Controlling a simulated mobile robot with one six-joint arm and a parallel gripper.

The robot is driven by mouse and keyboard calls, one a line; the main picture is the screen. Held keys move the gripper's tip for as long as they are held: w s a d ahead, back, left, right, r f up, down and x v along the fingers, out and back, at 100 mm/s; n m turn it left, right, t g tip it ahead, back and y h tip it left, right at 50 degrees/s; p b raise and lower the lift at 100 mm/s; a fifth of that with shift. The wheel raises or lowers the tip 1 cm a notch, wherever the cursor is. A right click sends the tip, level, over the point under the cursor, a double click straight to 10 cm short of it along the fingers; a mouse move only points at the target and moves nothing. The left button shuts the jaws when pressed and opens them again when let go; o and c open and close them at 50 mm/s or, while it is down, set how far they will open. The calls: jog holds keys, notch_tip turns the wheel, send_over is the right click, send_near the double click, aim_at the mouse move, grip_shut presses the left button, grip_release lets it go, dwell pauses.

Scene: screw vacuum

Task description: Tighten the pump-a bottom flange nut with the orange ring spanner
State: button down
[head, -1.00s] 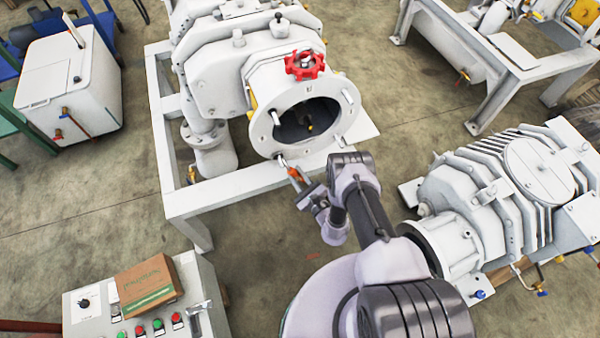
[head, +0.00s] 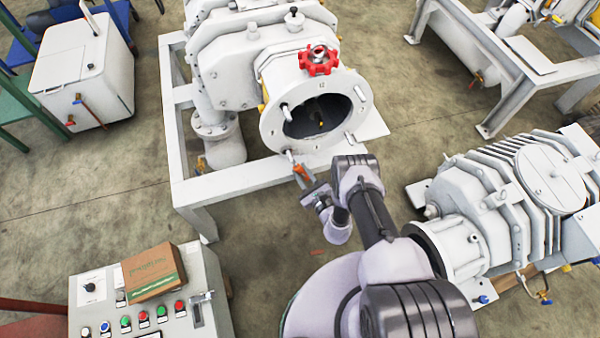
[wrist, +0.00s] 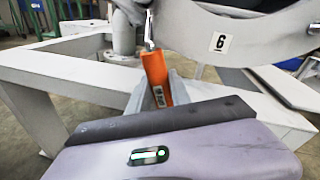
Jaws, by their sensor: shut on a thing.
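The pump-a flange (head: 272,128) is a round white ring with an open dark bore, facing me near the middle of the head view. Studs stand out around it, one of them at the bottom (head: 289,155). My gripper (head: 306,183) is shut on the orange ring spanner (head: 301,171) just below the flange. In the wrist view the orange handle (wrist: 155,75) rises from between my fingers, and its metal end (wrist: 149,32) points up beside the flange rim, left of the label 6 (wrist: 220,43). The nut cannot be made out, so I cannot tell whether the ring is around it.
A white frame (head: 240,175) carries the pump, with a beam close to my gripper. A red handwheel (head: 318,60) sits above the flange. Another white pump (head: 500,200) stands to the right. A control box (head: 190,320) with a cardboard box (head: 152,270) is at lower left.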

jog(key=shift+w+d+r, duration=0.1)
jog(key=shift+s+a+f+p+v, duration=0.15)
jog(key=shift+p+v, duration=0.25)
jog(key=shift+v, duration=0.4)
jog(key=shift+a+p+v, duration=0.1)
jog(key=shift+p+v, duration=0.3)
jog(key=shift+v, duration=0.4)
jog(key=shift+s+a+f+p+v, duration=0.15)
jog(key=shift+p+v, duration=0.25)
jog(key=shift+v, duration=0.4)
jog(key=shift+b+v, duration=0.3)
jog(key=shift+v, duration=0.95)
jog(key=shift+s+a+f, duration=0.15)
jog(key=shift+a, duration=0.05)
